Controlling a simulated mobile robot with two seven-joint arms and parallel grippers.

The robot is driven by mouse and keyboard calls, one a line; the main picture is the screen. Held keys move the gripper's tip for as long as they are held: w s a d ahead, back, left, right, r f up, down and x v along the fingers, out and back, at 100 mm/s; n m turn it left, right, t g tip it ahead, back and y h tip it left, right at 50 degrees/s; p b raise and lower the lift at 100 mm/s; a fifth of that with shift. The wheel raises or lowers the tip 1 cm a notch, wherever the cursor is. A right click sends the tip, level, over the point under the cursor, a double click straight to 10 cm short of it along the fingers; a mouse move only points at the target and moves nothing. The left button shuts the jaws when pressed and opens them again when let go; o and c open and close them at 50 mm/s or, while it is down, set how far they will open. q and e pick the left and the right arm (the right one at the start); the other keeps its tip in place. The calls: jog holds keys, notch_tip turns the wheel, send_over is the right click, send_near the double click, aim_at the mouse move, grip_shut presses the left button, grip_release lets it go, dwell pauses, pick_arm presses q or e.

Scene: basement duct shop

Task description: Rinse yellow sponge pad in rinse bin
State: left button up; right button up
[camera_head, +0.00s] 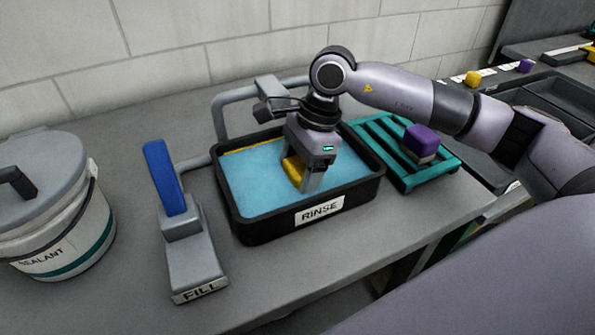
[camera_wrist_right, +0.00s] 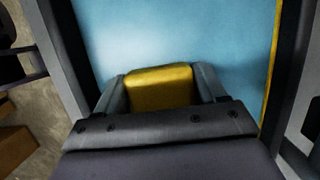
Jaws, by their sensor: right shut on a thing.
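The black rinse bin (camera_head: 257,227) stands on the grey bench with a RINSE label on its front and blue water inside. My right gripper (camera_head: 309,180) reaches down into the bin from above and is shut on the yellow sponge pad (camera_head: 292,168). The right wrist view shows the yellow sponge pad (camera_wrist_right: 160,86) between the two fingers of the gripper (camera_wrist_right: 160,90), with blue water beyond. How deep the pad sits in the water I cannot tell. My left gripper is not in view.
A FILL lever with a blue handle (camera_head: 164,178) stands left of the bin. A white SEALANT bucket (camera_head: 50,235) is at far left. A teal rack (camera_head: 404,181) holding a purple pad (camera_head: 421,139) is right of the bin.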

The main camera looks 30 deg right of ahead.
aim_at(299, 173)
jog(key=shift+f+b, duration=0.6)
jog(key=shift+b, duration=0.15)
dwell(2.0)
jog(key=shift+r, duration=0.1)
jog(key=shift+r+p, duration=2)
jog(key=shift+r, duration=1.5)
jog(key=shift+f, duration=0.1)
